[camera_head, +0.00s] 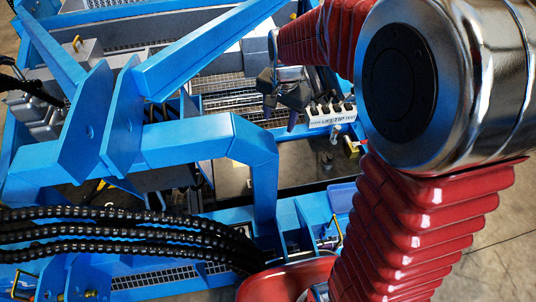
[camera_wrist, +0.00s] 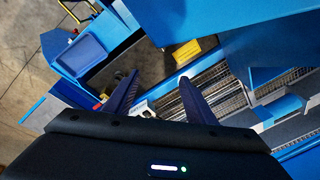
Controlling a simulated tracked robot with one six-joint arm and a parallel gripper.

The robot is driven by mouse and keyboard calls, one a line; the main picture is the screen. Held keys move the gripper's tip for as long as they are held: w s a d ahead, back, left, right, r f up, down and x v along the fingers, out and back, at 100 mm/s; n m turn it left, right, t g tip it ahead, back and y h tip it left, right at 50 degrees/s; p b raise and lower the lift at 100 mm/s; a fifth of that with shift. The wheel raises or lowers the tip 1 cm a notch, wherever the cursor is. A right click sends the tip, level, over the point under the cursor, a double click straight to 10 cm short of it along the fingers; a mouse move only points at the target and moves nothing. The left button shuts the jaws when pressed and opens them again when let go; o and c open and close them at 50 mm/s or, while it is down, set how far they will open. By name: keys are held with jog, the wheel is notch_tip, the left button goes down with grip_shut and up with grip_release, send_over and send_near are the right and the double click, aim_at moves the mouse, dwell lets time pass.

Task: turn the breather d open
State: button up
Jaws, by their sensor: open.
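I cannot tell for sure which part is the breather d; no label for it is readable. A small dark upright fitting (camera_head: 327,160) stands on the dark surface below the white rack, and may be a breather. My gripper (camera_head: 281,113) hangs above the metal grating, left of the white rack. In the wrist view my gripper (camera_wrist: 158,92) shows two dark blue fingers spread wide apart with nothing between them. A yellow block (camera_wrist: 187,53) lies beyond the fingertips there.
A white rack (camera_head: 330,113) with dark notches stands right beside my gripper. Blue frame beams (camera_head: 200,137) cross the left and middle. Black ribbed hoses (camera_head: 110,228) run at lower left. A blue tray (camera_wrist: 80,52) sits at upper left in the wrist view. My red-sleeved arm hides the right side.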

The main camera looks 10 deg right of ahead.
jog(key=w+f+m+g, duration=0.1)
jog(key=w+f+m, duration=0.2)
jog(key=f, duration=0.8)
jog(key=w+f+m+g, duration=0.1)
jog(key=w+f+m, duration=0.2)
jog(key=f, duration=0.9)
jog(key=w, duration=0.3)
jog(key=shift+w+a+f, duration=0.15)
jog(key=shift+f, duration=0.15)
notch_tip(320, 180, down, 14)
jog(key=shift+r, duration=0.15)
jog(key=shift+c, duration=0.3)
jog(key=c, duration=1)
